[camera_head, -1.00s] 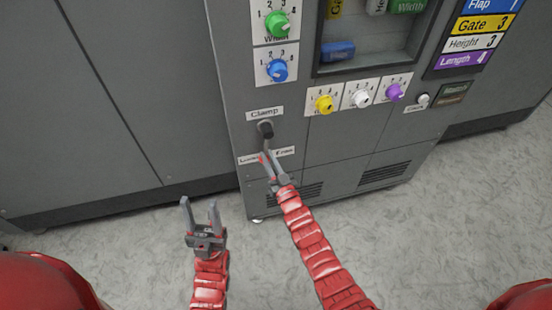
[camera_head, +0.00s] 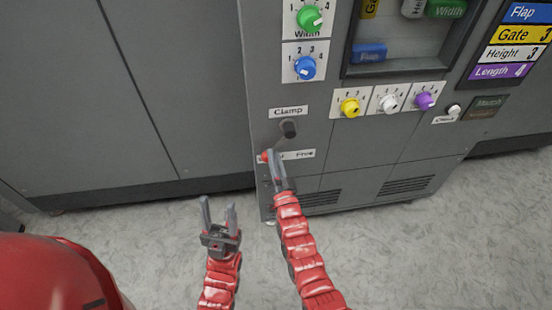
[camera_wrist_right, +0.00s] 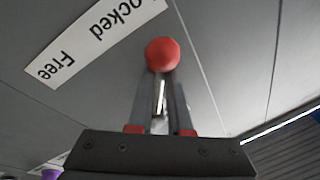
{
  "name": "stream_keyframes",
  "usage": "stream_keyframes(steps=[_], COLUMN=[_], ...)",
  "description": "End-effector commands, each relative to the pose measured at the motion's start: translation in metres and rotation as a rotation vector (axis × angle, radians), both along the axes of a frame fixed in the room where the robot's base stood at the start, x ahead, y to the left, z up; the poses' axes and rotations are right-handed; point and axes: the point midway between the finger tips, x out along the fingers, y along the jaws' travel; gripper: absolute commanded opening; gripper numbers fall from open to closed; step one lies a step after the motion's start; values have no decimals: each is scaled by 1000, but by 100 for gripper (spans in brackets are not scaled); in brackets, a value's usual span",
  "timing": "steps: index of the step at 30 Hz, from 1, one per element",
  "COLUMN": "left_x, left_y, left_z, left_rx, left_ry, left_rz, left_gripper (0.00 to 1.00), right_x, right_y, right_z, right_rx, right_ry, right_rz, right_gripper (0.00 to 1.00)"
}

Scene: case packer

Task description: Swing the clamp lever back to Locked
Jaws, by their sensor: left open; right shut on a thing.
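The clamp lever has a dark pivot (camera_head: 288,128) under the "Clamp" label (camera_head: 288,112) on the grey cabinet. Its red ball end (camera_head: 264,156) points down and left, at the Locked side of the Locked/Free label (camera_head: 299,155). My right gripper (camera_head: 271,154) is shut on the red ball and covers most of the word Locked in the head view. In the right wrist view the red ball (camera_wrist_right: 162,54) sits at the tips of the right gripper (camera_wrist_right: 160,75), beside the label (camera_wrist_right: 95,40). My left gripper (camera_head: 218,207) is open and empty, low in front of the cabinet.
Green (camera_head: 309,18) and blue (camera_head: 304,67) dials are above the lever. Yellow (camera_head: 350,107), white (camera_head: 389,104) and purple (camera_head: 425,101) dials are to its right. Vents (camera_head: 405,187) are low on the cabinet. The floor (camera_head: 440,250) in front is clear.

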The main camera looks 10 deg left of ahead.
Motion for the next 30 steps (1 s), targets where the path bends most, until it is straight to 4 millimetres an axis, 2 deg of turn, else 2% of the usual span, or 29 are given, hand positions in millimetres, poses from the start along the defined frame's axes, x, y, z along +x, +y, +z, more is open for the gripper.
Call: stream_keyframes(steps=[1,8,9,14,24,30], left_x=[0,0,0,0,0,0], left_y=[0,0,0,0,0,0], left_z=[-1,-1,-1,-1,0,-2], left_rx=[0,0,0,0,0,0], left_ry=[0,0,0,0,0,0], left_rz=[0,0,0,0,0,0], left_gripper=[50,50,50,50,50,50], right_x=[-2,-2,-2,-2,-2,-21], right_y=[1,2,2,2,0,-7], right_z=[-7,-7,-7,-7,-3,-8], right_rx=[-4,-5,-5,-6,-3,-2], right_ry=[15,15,16,14,6,4], right_rz=[4,4,5,5,2,2], right_gripper=[0,0,19,47,47,47])
